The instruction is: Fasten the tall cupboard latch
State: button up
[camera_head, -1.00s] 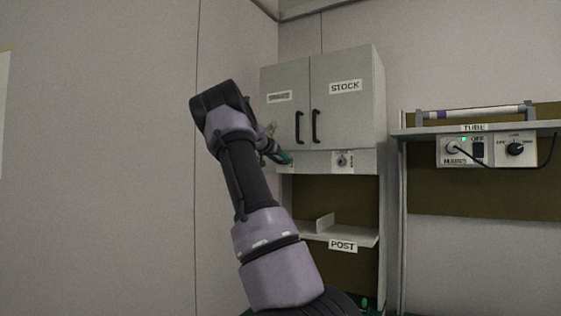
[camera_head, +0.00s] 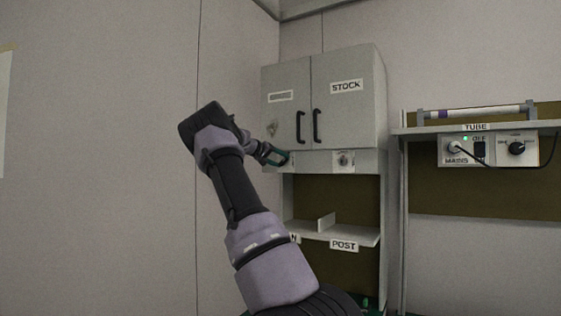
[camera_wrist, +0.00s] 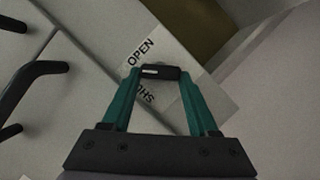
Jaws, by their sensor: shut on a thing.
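The grey cupboard has two closed-looking doors (camera_head: 348,108) with black bar handles. In the wrist view, the black latch knob (camera_wrist: 166,73) with a white mark sits on a pale plate (camera_wrist: 160,50) lettered OPEN and SHUT. SHUT is partly hidden behind my finger. My gripper (camera_wrist: 160,75), with green fingers, is shut on the knob, one finger at each end. I cannot tell for certain which word the mark points to. In the head view my gripper (camera_head: 275,156) is at the strip below the left door, and the latch is hidden there.
A second knob (camera_head: 343,158) sits on the strip to the right. Below is an open shelf (camera_head: 350,234) labelled POST. A tube shelf (camera_head: 480,129) with a switch box (camera_head: 465,150) hangs at right.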

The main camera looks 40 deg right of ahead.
jog(key=n, duration=0.1)
jog(key=n+g+h, duration=0.1)
jog(key=n+h, duration=0.1)
jog(key=n, duration=0.1)
jog(key=shift+w+a+f, duration=0.15)
jog(key=shift+w+f, duration=0.1)
jog(key=shift+f, duration=0.1)
jog(key=shift+f+n+g+h, duration=0.15)
jog(key=shift+n+g+h, duration=0.2)
jog(key=shift+n, duration=0.65)
jog(key=shift+f+n+g+h, duration=0.15)
jog(key=shift+n+h, duration=0.3)
jog(key=shift+n, duration=0.55)
jog(key=o, duration=1.4)
jog(key=shift+a, duration=0.1)
jog(key=a, duration=1)
jog(key=shift+a, duration=0.3)
